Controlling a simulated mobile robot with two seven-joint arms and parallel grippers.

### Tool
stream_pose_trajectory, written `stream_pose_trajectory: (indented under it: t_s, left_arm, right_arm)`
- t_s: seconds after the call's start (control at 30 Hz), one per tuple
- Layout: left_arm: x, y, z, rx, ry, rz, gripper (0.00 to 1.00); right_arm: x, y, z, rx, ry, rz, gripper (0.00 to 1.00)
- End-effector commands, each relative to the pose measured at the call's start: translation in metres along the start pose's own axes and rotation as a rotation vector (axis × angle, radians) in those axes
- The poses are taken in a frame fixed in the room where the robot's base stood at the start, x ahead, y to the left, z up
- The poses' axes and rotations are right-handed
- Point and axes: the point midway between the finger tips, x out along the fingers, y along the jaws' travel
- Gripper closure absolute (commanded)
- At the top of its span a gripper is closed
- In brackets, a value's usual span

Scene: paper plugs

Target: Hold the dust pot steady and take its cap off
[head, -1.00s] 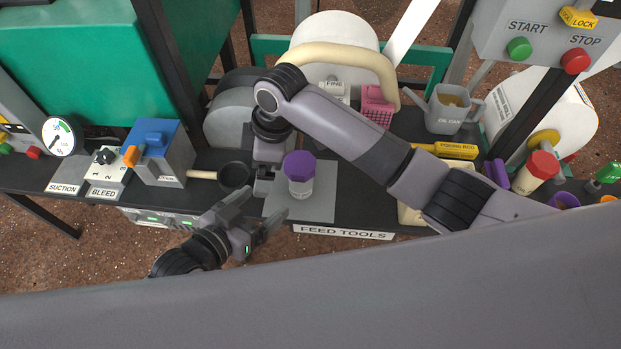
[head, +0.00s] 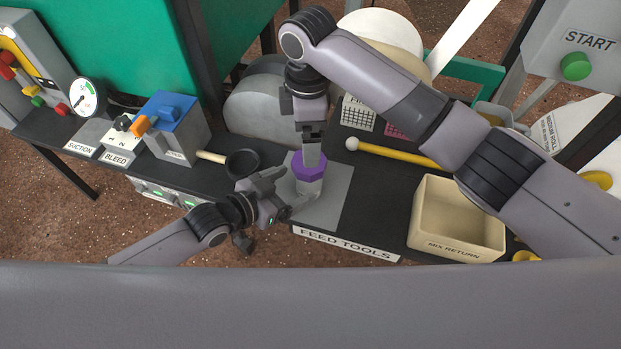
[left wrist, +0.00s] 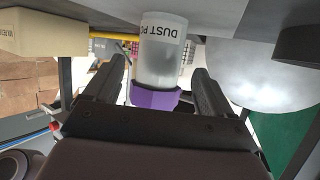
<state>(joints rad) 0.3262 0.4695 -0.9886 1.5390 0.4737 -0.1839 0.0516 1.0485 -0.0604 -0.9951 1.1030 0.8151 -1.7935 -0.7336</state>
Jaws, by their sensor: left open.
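The dust pot (head: 309,189) stands upright on a grey mat (head: 336,200), with its purple cap (head: 309,167) on. In the left wrist view the pot (left wrist: 160,62) shows upside down, with its label partly readable and the cap (left wrist: 154,97) below it. My left gripper (head: 287,194) is open beside the pot on its left, and in the wrist view its two fingers stand apart either side of the pot. My right gripper (head: 312,148) points down right at the cap from above. Its fingers partly cover the cap, and I cannot tell whether they grip it.
A black cup-like scoop (head: 243,162) with a pale handle lies left of the pot. The cream MIX RETURN bin (head: 458,220) and a yellow rod (head: 395,155) are to the right. A blue-topped box (head: 176,125) and a gauge (head: 86,97) stand at the left.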

Motion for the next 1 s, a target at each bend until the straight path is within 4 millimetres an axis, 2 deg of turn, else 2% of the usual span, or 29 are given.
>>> stream_pose_trajectory:
  t_s: [0.2,0.4,0.87,1.0]
  left_arm:
    - [0.029,0.001,-0.001,-0.001,0.001,0.001,0.16]
    - [0.045,0.0,-0.001,0.0,0.001,0.001,0.16]
    - [0.052,0.0,-0.001,0.0,0.001,0.0,0.16]
    - [0.052,0.0,-0.001,0.0,0.001,0.0,0.61]
  right_arm:
    - [0.0,0.0,0.0,0.001,0.001,0.0,0.02]
    - [0.0,0.0,0.0,0.001,0.002,0.0,0.02]
    - [0.0,0.0,0.0,0.001,0.002,0.001,0.02]
    - [0.0,0.0,0.0,0.001,0.002,0.001,0.02]
